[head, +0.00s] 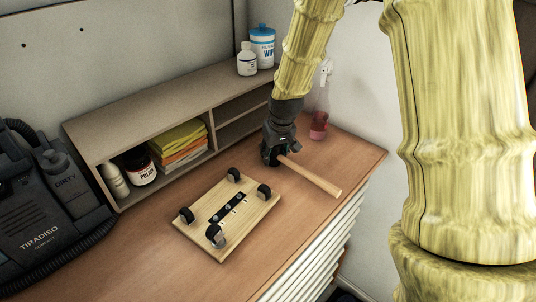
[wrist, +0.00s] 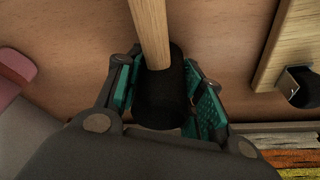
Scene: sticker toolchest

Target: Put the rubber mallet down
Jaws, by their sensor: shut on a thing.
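The rubber mallet has a pale wooden handle (head: 312,176) and a black head (wrist: 162,95). My gripper (head: 275,152) is shut on the mallet's black head. In the wrist view, the green-padded fingers (wrist: 163,98) stand on both sides of the head, and the handle runs up out of the picture. In the head view the handle points to the lower right, over or on the brown worktop (head: 285,220). The gripper hides most of the head there. I cannot tell whether the mallet touches the worktop.
A wooden dolly with black casters (head: 250,213) lies left of the mallet. A pink spray bottle (head: 319,124) stands at the back right. A dark machine (head: 45,225) is at the left. The worktop's front right is clear.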

